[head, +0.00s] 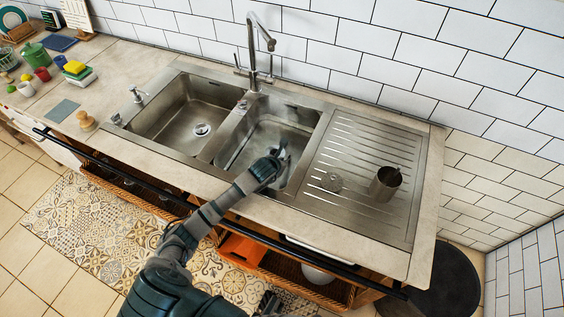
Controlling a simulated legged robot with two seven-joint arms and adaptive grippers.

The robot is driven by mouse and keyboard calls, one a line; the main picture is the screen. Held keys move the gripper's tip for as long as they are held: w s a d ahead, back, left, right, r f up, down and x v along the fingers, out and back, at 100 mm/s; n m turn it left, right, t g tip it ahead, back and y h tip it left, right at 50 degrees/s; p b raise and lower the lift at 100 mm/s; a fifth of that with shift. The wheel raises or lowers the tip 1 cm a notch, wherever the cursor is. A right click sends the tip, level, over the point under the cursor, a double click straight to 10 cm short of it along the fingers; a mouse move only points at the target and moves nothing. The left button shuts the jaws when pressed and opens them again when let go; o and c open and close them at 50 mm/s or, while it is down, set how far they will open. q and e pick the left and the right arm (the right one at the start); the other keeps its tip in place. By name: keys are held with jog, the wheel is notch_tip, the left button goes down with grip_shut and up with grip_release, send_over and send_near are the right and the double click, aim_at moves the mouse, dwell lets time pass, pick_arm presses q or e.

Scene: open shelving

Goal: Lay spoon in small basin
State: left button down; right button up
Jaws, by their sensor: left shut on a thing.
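My left gripper (279,156) reaches over the right-hand basin (237,150) of the steel sink, which looks like the smaller of the two. It is shut on a thin, shiny piece that looks like the spoon (284,146). Most of the spoon is hidden by the fingers or too small to make out. I cannot tell whether it touches the basin floor. A dark part at the bottom edge (268,303) looks like my right gripper, low in front of the counter; its fingers are not clear.
A tall faucet (252,50) rises behind the basins. A metal cup (384,186) stands on the ribbed drainboard (350,150) at right. The left basin (180,115) is empty.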

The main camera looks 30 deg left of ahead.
pick_arm(q)
jog(key=c, duration=1.2)
grip_release()
jog(key=shift+s, duration=0.1)
jog(key=v, duration=1.1)
jog(key=shift+s+r, duration=0.25)
jog(key=shift+r, duration=0.05)
